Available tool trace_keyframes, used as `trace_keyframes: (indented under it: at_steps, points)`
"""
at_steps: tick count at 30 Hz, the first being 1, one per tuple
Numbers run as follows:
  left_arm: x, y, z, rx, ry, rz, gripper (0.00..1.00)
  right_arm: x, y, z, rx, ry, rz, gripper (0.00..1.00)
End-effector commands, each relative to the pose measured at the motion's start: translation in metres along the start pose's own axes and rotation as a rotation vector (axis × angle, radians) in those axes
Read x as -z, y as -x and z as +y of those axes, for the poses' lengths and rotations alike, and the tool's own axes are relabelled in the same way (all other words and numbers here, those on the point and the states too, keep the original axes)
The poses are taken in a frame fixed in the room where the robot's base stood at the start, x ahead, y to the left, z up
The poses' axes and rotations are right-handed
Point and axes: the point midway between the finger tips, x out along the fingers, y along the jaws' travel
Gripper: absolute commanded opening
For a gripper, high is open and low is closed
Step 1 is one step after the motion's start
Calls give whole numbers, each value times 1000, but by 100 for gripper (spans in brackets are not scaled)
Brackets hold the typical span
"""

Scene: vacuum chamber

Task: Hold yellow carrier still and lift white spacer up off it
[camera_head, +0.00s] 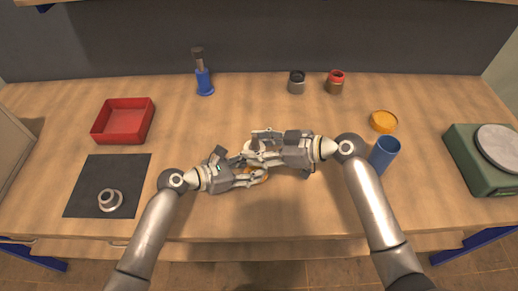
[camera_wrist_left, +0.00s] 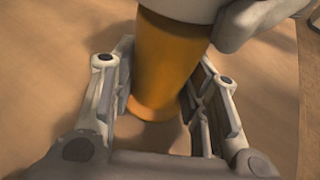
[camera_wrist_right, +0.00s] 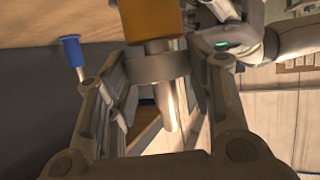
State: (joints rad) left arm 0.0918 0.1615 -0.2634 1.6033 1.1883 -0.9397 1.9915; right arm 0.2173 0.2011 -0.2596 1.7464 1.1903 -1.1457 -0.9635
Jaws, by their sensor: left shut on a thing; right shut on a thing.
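The yellow carrier (camera_wrist_left: 165,65) stands between the fingers of my left gripper (camera_wrist_left: 158,105), which is shut on it. In the head view, my left gripper (camera_head: 262,176) is low at the table's middle, and the carrier is mostly hidden by both grippers. My right gripper (camera_wrist_right: 160,85) is shut on the white spacer (camera_wrist_right: 158,68), which looks grey in shade. The spacer is around the carrier's shiny post, with a short stretch of post visible between it and the yellow body. In the head view, my right gripper (camera_head: 250,150) is just above the left one.
A red tray (camera_head: 121,138) and a dark mat (camera_head: 85,190) bearing a grey part (camera_head: 110,199) are left. A blue tool holder (camera_head: 204,84) and two jars (camera_head: 296,82) (camera_head: 335,82) stand behind. A yellow disc (camera_head: 383,122), blue cup (camera_head: 384,154) and green scale (camera_head: 470,165) are right.

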Motion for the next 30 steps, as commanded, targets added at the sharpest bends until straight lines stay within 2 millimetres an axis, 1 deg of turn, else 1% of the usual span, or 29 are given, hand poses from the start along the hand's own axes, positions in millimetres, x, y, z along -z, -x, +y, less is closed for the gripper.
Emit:
trace_keyframes:
  at_steps: [30]
  points:
    - [0, 0, 0, -1, -1, 0, 20, 57, 24, 0, 0, 2, -1, 26]
